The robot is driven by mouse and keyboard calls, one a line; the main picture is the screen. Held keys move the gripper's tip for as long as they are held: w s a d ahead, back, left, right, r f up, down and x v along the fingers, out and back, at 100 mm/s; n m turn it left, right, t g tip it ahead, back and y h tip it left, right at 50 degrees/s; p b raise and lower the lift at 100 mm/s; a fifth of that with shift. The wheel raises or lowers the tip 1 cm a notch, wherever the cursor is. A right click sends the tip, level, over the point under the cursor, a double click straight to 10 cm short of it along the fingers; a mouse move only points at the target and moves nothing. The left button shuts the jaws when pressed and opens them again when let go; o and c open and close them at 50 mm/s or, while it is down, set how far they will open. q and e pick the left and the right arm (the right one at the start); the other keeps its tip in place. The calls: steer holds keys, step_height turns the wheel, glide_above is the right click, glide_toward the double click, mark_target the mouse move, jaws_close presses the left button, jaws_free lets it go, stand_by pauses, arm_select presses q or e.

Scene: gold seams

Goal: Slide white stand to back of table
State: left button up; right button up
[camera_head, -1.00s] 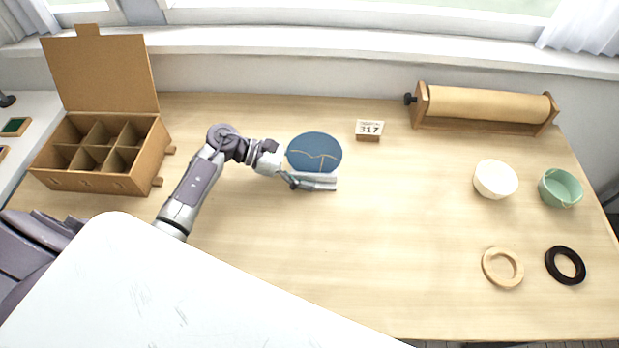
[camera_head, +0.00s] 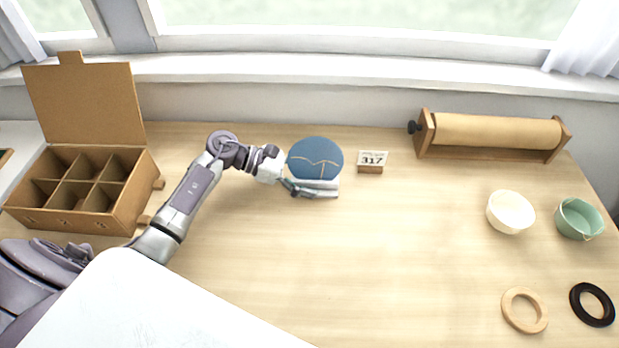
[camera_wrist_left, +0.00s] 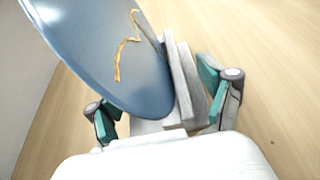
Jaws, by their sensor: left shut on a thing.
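The white stand (camera_head: 322,184) is on the wooden table, left of the middle, with a blue plate (camera_head: 315,157) with gold seams standing upright in it. My left gripper (camera_head: 308,188) is at the stand's left and front side and shut on it. In the left wrist view the stand (camera_wrist_left: 182,85) lies between the two teal-padded fingers (camera_wrist_left: 160,108), and the plate (camera_wrist_left: 105,50) leans over it and hides part of it. My right gripper is not in view.
A compartment box (camera_head: 130,205) is at the left and a paper roll holder (camera_head: 490,154) at the back right. Bowls (camera_head: 508,228) and rings lie at the right. The table's middle is clear.

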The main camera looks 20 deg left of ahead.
arm_select(q)
steer(key=o, duration=1.1)
steer(key=shift+o, duration=0.2)
steer(key=v, duration=1.2)
steer(key=shift+a, duration=0.1)
steer(key=shift+f, duration=0.1)
